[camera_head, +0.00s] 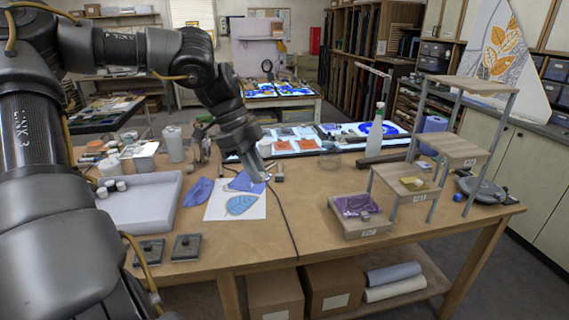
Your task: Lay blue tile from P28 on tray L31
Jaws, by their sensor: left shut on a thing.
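My left gripper (263,177) reaches down over the middle of the worktable. It is shut on a flat blue piece (243,183), which looks like the blue tile, and the piece shows just left of the fingertips. Behind and below it lies a white sheet with a blue leaf drawing (240,205). My right gripper is not in view. Tray L31 and P28 cannot be told for sure, as the labels are too small to read. A stepped wooden stand (460,151) at the right has label plates, with a yellow piece (412,183) on a lower step.
A low wooden block (368,229) bears a purple piece (357,204). A white tray (150,215) stands at the left, with two dark square plates (187,247) in front. A black cable (284,215) crosses the table. The front middle of the worktable (290,240) is mostly bare.

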